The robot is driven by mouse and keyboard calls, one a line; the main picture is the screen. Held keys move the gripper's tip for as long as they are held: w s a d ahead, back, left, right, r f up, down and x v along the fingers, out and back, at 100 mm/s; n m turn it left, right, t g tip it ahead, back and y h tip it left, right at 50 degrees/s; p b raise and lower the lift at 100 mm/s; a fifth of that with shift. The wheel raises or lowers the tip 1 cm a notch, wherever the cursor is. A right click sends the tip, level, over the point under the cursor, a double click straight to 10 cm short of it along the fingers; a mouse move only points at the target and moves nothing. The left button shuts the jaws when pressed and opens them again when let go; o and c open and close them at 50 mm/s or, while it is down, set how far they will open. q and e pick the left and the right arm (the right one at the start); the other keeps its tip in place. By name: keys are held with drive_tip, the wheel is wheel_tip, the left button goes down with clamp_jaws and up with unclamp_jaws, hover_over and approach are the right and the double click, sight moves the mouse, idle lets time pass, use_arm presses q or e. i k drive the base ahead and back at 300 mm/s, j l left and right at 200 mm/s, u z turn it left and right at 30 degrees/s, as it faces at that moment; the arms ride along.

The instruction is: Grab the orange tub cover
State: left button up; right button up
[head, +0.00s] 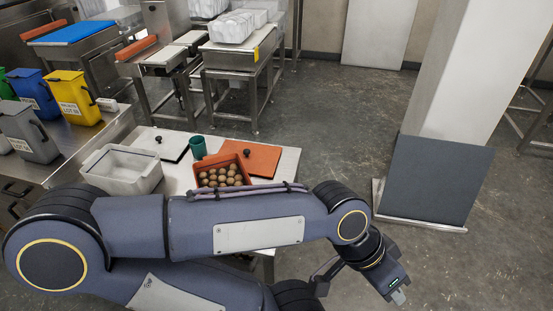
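The orange tub is uncovered and holds several brown round items (220,178). My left arm crosses in front of the table and hides the tub's front. My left gripper (398,297) hangs over the floor at the lower right, well away from the cover. Its fingers are too small to read, and nothing is seen in it. My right gripper is not in view.
A white tub (118,187), a white cover (160,142) with a dark knob and a green cup (198,147) share the table. Yellow (73,96), blue and grey bins stand on a steel counter at left. A pillar with a dark panel (435,180) stands at right.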

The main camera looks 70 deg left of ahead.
sight(262, 160)
drive_tip(key=i+u, duration=0.35)
drive_tip(key=i, duration=0.15)
drive_tip(key=i+l+u, duration=0.35)
drive_tip(key=i+j+u, duration=0.15)
drive_tip(key=u, duration=0.35)
drive_tip(key=i+u, duration=0.7)
drive_tip(key=u, duration=0.3)
drive_tip(key=i+l+u, duration=0.2)
drive_tip(key=u, duration=0.3)
drive_tip(key=i+j+u, duration=0.1)
drive_tip(key=i+u, duration=0.15)
drive_tip(key=u, duration=0.2)
drive_tip(key=i+u, duration=0.25)
drive_tip(key=u, duration=0.2)
drive_tip(key=i+l+u, duration=0.15)
drive_tip(key=u, duration=0.3)
drive_tip(key=i+l+u, duration=0.25)
drive_tip(key=u, duration=0.2)
drive_tip(key=i+l+u, duration=0.3)
drive_tip(key=u, duration=0.15)
